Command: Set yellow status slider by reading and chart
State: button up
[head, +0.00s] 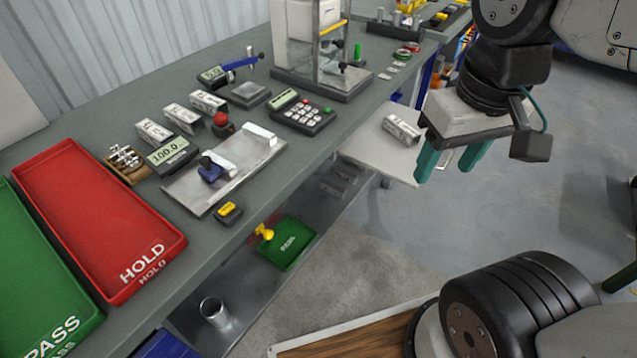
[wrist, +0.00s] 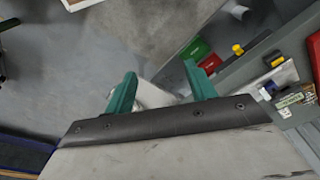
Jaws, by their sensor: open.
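A yellow slider knob (head: 264,232) sits at the bench's front side, just left of a green panel (head: 287,243) with small white lettering. In the wrist view the knob (wrist: 237,49) is beside a red panel (wrist: 210,63) and a green panel (wrist: 197,49). A display (head: 170,153) on the bench appears to read 100.0. I cannot pick out the chart. My gripper (head: 445,172) is open, its teal fingers pointing down in front of the bench, well right of the knob and apart from it. The fingers (wrist: 160,75) also show in the wrist view.
The red HOLD tray (head: 98,205) and green PASS tray (head: 35,280) stand at the bench's left. A metal plate fixture (head: 225,170), a keypad unit (head: 303,112) and several labelled blocks crowd the bench. Another block (head: 400,130) lies on a white shelf near my gripper.

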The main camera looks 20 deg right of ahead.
aim_at(268, 234)
jog(key=u, duration=1)
jog(key=k, duration=0.5)
jog(key=z, duration=0.25)
